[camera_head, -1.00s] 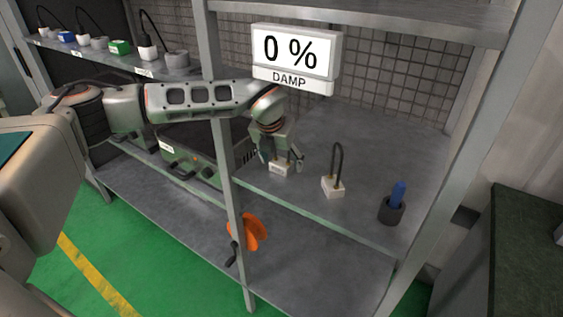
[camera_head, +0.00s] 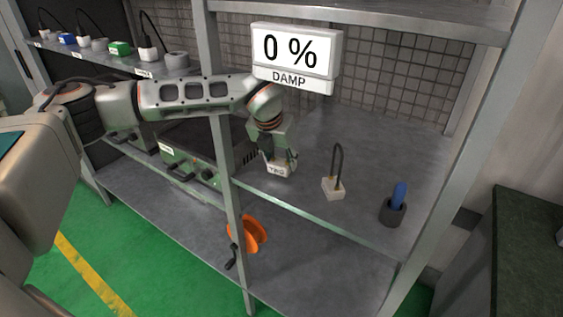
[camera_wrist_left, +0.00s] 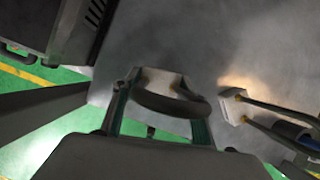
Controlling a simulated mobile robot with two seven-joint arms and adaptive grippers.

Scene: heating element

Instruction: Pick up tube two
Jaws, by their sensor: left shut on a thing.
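Tube two (camera_head: 277,171) is a small white block with a label that seems to read TWO, at the front of the grey middle shelf. My left gripper (camera_head: 279,160) comes from above and is shut on it. In the left wrist view its dark curved tube and pale base (camera_wrist_left: 158,82) sit between the two fingers of my left gripper (camera_wrist_left: 160,108). I cannot tell whether the block touches the shelf. In the head view the gripper hides the upper part of tube two. My right gripper is not in view.
To the right stand another white block with a dark loop (camera_head: 333,188) and a dark cup (camera_head: 393,211) holding a blue-handled item. A grey post (camera_head: 228,185) and a green-fronted device (camera_head: 185,165) lie left. A display (camera_head: 290,55) reads 0 % DAMP.

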